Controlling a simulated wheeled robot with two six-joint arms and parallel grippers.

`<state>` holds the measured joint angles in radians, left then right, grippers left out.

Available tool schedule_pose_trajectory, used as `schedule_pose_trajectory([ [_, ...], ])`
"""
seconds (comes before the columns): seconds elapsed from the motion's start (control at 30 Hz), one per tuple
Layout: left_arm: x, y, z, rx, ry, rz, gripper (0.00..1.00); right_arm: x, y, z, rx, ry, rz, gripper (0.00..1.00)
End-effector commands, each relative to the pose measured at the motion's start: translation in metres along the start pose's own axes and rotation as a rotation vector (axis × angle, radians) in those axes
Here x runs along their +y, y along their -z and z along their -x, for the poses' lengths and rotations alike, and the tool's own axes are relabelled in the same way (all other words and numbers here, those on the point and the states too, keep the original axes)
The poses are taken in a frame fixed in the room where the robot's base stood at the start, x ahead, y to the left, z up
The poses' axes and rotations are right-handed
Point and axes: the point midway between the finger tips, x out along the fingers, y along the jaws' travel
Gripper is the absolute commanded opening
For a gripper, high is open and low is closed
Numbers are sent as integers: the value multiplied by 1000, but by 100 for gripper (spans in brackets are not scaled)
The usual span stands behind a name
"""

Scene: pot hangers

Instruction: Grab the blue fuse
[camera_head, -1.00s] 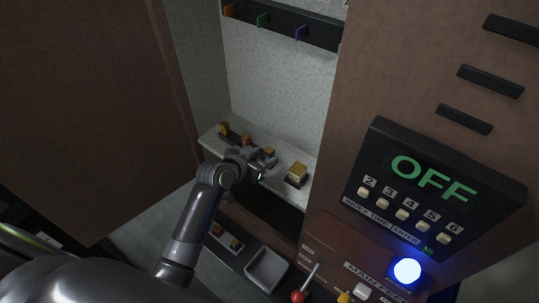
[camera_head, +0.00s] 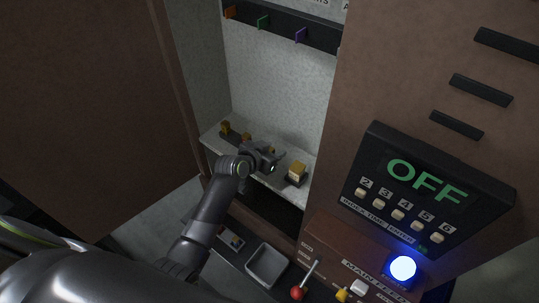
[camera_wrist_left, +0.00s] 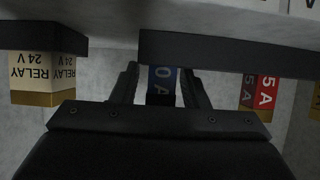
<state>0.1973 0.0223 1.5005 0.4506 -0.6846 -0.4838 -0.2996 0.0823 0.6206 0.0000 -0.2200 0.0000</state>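The blue fuse (camera_wrist_left: 162,80), with white lettering, sits in a dark holder in the left wrist view. My left gripper (camera_wrist_left: 163,90) is open, with one finger on each side of the blue fuse and a small gap visible at its left side. In the head view, my left gripper (camera_head: 272,162) is over the pale shelf in the cabinet and hides the blue fuse there. My right gripper is not in view.
A red 5 A fuse (camera_wrist_left: 265,88) is right of the gripper in the wrist view, and a RELAY 24 V block (camera_wrist_left: 38,72) is at left. In the head view stand the relay (camera_head: 297,171), a grey bin (camera_head: 266,266), a red-knobbed lever (camera_head: 297,293) and an OFF panel (camera_head: 425,185).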

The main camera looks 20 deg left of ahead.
Motion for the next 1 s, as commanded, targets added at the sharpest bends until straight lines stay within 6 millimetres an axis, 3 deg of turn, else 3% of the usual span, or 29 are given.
schedule_pose_trajectory([
  [0.03,0,0,0,0,0,0,34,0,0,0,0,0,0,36],
  [0.3,0,0,0,-1,0,0,0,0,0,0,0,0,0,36],
  [0.63,0,5,3,1,0,-1,0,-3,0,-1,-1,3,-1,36],
  [1.0,0,60,32,5,1,-3,0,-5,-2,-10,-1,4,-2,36],
])
